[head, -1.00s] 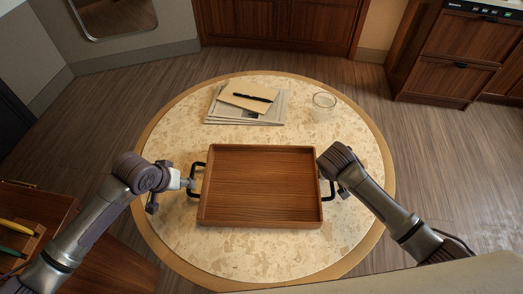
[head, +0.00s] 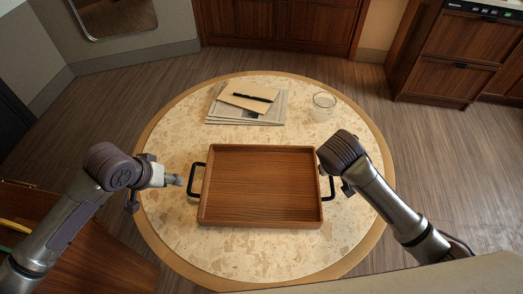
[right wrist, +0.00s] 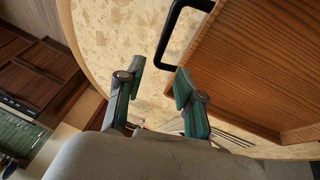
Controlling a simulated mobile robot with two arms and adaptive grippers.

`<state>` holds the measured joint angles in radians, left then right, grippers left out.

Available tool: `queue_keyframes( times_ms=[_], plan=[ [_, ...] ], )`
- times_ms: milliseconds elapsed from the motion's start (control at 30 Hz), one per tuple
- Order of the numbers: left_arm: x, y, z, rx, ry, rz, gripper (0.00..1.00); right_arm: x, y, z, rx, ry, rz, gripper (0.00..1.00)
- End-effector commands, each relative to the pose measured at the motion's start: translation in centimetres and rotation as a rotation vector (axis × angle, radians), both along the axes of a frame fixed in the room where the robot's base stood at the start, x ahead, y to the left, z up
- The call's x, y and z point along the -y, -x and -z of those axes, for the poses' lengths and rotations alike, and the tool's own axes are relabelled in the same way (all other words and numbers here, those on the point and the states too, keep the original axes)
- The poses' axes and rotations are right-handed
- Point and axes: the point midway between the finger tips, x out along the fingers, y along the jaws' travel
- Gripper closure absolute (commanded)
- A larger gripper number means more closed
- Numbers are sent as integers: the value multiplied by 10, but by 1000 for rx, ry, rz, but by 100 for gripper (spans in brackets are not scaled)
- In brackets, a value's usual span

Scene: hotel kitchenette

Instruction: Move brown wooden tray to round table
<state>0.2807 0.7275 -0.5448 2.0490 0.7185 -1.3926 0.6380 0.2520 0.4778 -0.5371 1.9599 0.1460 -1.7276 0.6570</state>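The brown wooden tray (head: 260,185) lies flat on the stone-topped round table (head: 245,255), with a black handle on its left and right sides. My left gripper (head: 155,188) is left of the tray, clear of the left handle (head: 196,180); its fingers look spread and empty. My right gripper is by the right handle (head: 327,188), its fingers mostly hidden by its own wrist in the head view. In the right wrist view, its two fingers (right wrist: 158,82) are apart with nothing between them, and the black handle (right wrist: 166,40) lies just beyond the fingertips.
Newspapers (head: 225,112) with a notepad and a black pen (head: 252,98) lie behind the tray. A clear glass (head: 324,101) stands at the table's back right. Brown wooden furniture (head: 75,250) is at the lower left. The tabletop in front of the tray is clear.

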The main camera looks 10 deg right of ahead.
Motion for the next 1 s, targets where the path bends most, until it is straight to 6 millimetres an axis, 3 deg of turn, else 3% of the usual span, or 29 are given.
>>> queue_keyframes(
  times_ms=[233,1000],
  plan=[
    [0,0,0,0,0,0,63,-7,9,-24,1,0,-1,63],
    [0,0,0,0,1,0,63,-7,10,-26,-1,0,0,63]
  ],
)
